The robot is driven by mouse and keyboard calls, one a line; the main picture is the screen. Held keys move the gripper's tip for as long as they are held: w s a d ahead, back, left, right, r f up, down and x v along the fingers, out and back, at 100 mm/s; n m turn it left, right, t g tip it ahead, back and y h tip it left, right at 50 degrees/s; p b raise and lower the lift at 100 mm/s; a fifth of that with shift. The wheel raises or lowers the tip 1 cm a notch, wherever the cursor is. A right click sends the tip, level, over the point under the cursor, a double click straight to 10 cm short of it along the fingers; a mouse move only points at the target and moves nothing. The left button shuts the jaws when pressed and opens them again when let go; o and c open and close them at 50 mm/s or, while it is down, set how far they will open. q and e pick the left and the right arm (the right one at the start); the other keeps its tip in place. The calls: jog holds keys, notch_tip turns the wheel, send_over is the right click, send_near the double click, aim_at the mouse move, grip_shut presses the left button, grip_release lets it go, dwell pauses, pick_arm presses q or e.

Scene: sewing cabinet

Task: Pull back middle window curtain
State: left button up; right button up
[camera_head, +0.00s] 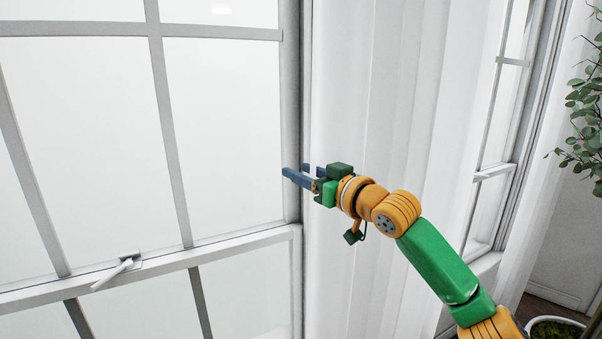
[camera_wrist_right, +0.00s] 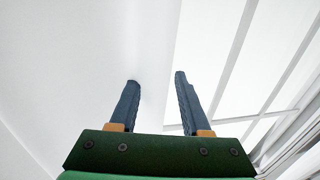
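A white curtain (camera_head: 390,100) hangs in vertical folds to the right of the large middle window (camera_head: 90,120). My right gripper (camera_head: 295,172) reaches in from the lower right, in front of the curtain, with its fingers pointing left at the window frame's right edge. In the right wrist view the two blue fingers (camera_wrist_right: 155,95) stand apart with nothing visible between them. A plain white surface lies behind the left finger and window panes (camera_wrist_right: 260,60) behind the right one. I cannot tell whether the fingers touch anything. My left gripper is not in view.
A window handle (camera_head: 118,270) sits on the lower rail at left. Another window (camera_head: 490,190) stands to the right of the curtain. A leafy plant (camera_head: 585,110) is at the right edge, and a pot (camera_head: 555,328) stands on the floor at the lower right.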

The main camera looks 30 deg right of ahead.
jog(key=s+d+b, duration=0.1)
jog(key=s+b, duration=0.3)
jog(key=s, duration=0.3)
jog(key=shift+d, duration=0.1)
